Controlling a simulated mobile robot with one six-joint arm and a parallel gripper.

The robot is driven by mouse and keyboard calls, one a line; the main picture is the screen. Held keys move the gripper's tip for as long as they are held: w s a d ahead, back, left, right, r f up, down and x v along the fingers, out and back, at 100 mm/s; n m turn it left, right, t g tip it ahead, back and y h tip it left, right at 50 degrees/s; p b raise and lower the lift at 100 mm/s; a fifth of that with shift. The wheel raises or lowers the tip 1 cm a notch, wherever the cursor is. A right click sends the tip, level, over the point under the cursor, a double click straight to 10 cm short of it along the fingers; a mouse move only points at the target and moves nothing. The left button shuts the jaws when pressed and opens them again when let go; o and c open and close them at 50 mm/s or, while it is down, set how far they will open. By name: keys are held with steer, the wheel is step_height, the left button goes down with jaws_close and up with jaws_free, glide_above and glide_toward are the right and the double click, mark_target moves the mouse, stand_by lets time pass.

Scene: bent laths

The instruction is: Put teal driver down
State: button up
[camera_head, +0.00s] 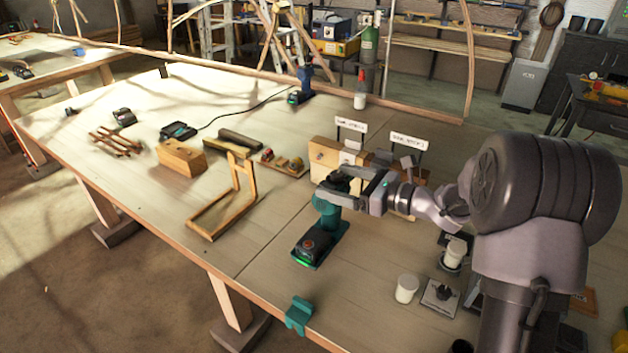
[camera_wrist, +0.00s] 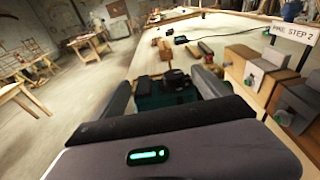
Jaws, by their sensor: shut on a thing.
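I cannot tell whether base and pad touch. My gripper (camera_head: 350,184) is shut on the upper part of the driver and hides much of its head. In the wrist view the driver's teal and black body (camera_wrist: 170,90) shows between my two fingers, partly hidden by my gripper's housing.
A wooden bent frame (camera_head: 222,208) lies left of the driver. A teal clamp (camera_head: 298,314) sits at the front edge. White cups (camera_head: 406,288) stand to the right. Wooden blocks with signs (camera_head: 326,152) stand behind. A blue driver (camera_head: 302,88) stands farther back. Bare bench lies front left.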

steer(key=d, duration=0.2)
steer(key=s+d, duration=0.1)
steer(key=d, duration=0.1)
steer(key=shift+s+d+f, duration=0.15)
steer(key=shift+f, duration=0.05)
steer(key=shift+f+b, duration=0.95)
steer(key=shift+f, duration=0.85)
